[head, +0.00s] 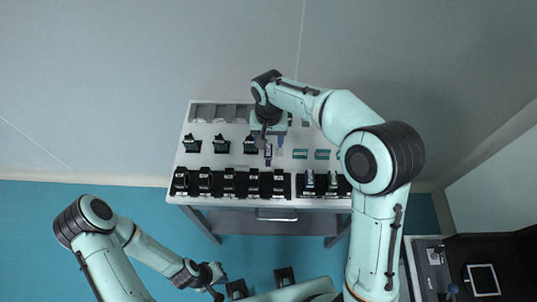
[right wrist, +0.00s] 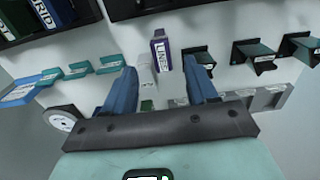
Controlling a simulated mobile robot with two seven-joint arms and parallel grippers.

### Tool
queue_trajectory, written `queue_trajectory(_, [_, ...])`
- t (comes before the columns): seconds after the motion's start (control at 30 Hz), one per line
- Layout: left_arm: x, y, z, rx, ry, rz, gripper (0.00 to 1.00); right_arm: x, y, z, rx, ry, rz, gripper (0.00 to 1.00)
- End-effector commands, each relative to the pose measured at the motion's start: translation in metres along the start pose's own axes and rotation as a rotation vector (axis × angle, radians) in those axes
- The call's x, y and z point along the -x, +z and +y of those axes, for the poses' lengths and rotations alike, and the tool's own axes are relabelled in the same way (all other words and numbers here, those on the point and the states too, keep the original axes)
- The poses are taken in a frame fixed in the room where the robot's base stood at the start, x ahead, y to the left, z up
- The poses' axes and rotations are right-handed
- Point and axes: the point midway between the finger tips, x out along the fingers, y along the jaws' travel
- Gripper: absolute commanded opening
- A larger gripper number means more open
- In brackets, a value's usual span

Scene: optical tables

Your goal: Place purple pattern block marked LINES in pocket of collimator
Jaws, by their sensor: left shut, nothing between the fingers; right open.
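The purple block marked LINES (right wrist: 160,53) stands in the right wrist view just beyond the gap between my fingers. It also shows in the head view (head: 268,154), just in front of my right gripper. My right gripper (right wrist: 161,75) is open, with one blue finger on each side of a pale upright piece and nothing visibly clamped. In the head view my right gripper (head: 268,137) is over the middle of the table. My left gripper (head: 213,282) is shut and empty, low in front of the table. I cannot tell which fixture is the collimator.
The light table (head: 215,160) carries a front row of black holders (head: 228,182), a black rack with blocks at the right (head: 320,191), dark green-topped stands (head: 221,145), small teal pieces (head: 300,154) and grey bins at the back (head: 203,112). Bare tabletop shows between rows.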

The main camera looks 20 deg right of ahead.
Motion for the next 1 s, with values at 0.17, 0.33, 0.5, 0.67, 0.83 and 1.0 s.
queue_trajectory(0.17, [-0.001, 0.0, 0.0, 0.0, 0.0, 0.0, 0.0, -0.023, 0.003, -0.001, -0.001, 0.003, -0.005, 0.57])
queue_trajectory(0.33, [-0.002, 0.001, -0.001, 0.0, 0.0, -0.001, 0.0, -0.046, 0.003, -0.001, -0.001, 0.002, -0.003, 0.57])
queue_trajectory(0.5, [-0.002, 0.001, -0.001, 0.0, 0.0, -0.001, 0.0, -0.052, 0.003, -0.002, 0.0, 0.0, 0.0, 0.57])
queue_trajectory(0.67, [-0.002, 0.001, -0.001, 0.0, 0.0, -0.001, 0.0, -0.051, 0.003, -0.002, 0.0, 0.0, 0.0, 0.51])
queue_trajectory(0.83, [-0.002, 0.001, -0.001, 0.0, 0.0, -0.001, 0.0, -0.051, 0.003, -0.002, 0.0, 0.0, 0.0, 0.0])
queue_trajectory(1.0, [-0.002, 0.0, -0.001, 0.0, 0.0, -0.001, 0.0, -0.051, 0.002, -0.002, 0.0, 0.0, 0.0, 0.0])
